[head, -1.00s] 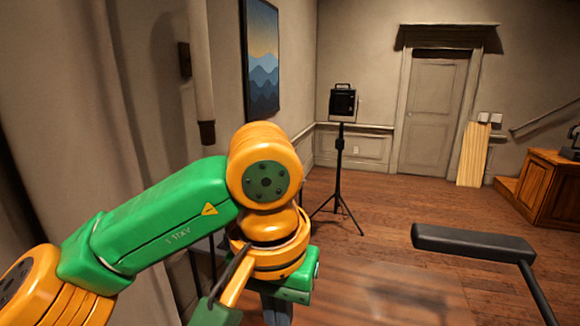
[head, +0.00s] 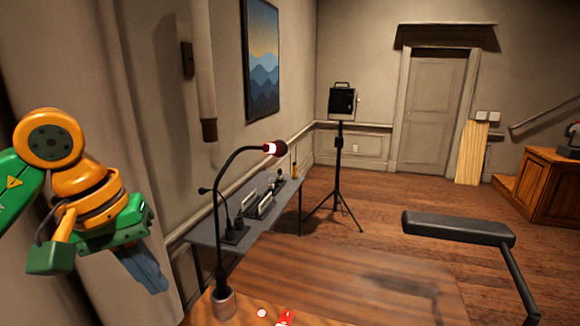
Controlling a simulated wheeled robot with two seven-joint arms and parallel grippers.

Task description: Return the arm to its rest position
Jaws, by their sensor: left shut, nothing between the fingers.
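My left arm comes in at the left edge of the head view, green and orange, with its wrist bent downward. My left gripper (head: 146,270) hangs below the green wrist block, its blue-grey fingers pointing down and slightly right. It is shut and empty, beside the wall and left of the desk, touching nothing that I can see. Most of the upper arm is outside the picture. My right gripper is not in view.
A wooden desk (head: 350,275) holds a lamp-like microphone (head: 218,230) with a red tip. A grey side table (head: 205,232) with small gear stands behind. A tripod speaker (head: 342,102) and a dark padded bar (head: 457,229) stand right.

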